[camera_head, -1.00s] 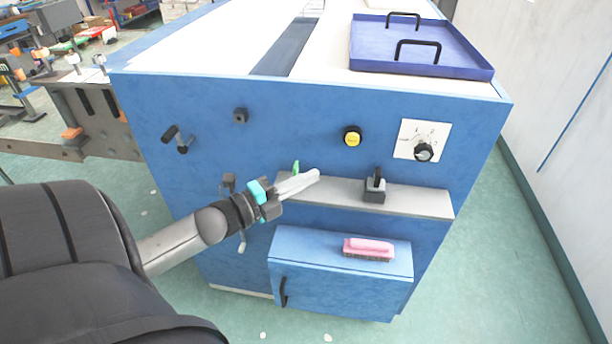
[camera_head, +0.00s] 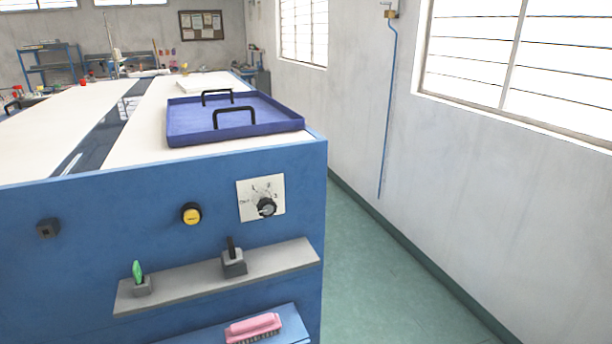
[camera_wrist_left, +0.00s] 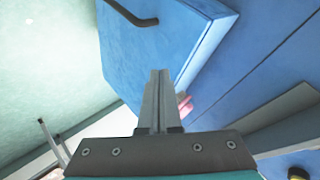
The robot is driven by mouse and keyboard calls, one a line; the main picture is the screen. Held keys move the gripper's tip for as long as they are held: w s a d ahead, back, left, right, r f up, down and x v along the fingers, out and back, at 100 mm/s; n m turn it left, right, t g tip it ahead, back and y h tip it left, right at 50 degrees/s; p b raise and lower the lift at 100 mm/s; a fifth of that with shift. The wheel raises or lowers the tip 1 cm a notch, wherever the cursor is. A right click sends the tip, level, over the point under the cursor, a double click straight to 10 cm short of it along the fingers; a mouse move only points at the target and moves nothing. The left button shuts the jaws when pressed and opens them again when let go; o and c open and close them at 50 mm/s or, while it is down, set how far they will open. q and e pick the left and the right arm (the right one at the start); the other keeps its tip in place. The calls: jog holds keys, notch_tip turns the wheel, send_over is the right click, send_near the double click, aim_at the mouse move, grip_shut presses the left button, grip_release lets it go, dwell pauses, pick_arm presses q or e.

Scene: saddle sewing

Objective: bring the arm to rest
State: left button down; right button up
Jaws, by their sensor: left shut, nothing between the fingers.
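My left gripper (camera_wrist_left: 156,100) shows in the left wrist view with its two fingers together and nothing between them. Beyond the fingers is a blue cabinet box (camera_wrist_left: 165,65) with a dark handle (camera_wrist_left: 135,14). The gripper appears apart from the box. A small part of a pink brush (camera_wrist_left: 184,103) shows beside the fingers. In the head view neither gripper is in the picture.
The blue machine (camera_head: 120,230) has a yellow button (camera_head: 191,213), a rotary switch (camera_head: 265,207) and a grey shelf (camera_head: 185,281). A purple tray (camera_head: 235,136) sits on top. The pink brush (camera_head: 253,327) lies below the shelf. Green floor (camera_head: 390,285) is clear beside the wall.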

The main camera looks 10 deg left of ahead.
pick_arm(q)
jog(key=s+d+f+n+g+b, duration=0.2)
jog(key=s+d+f, duration=0.3)
jog(key=s+f, duration=0.3)
jog(key=s+d+f+n+g+b, duration=0.2)
jog(key=s+d+f+g, duration=0.2)
jog(key=s+f, duration=0.5)
jog(key=s+d+f+n+g+h+b, duration=0.1)
jog(key=s+d+f+n+g+b, duration=0.1)
jog(key=s+d+f, duration=0.6)
jog(key=shift+s+f+n+g, duration=0.2)
jog(key=shift+n+g, duration=0.2)
jog(key=shift+g, duration=0.4)
jog(key=c, duration=1.6)
grip_release()
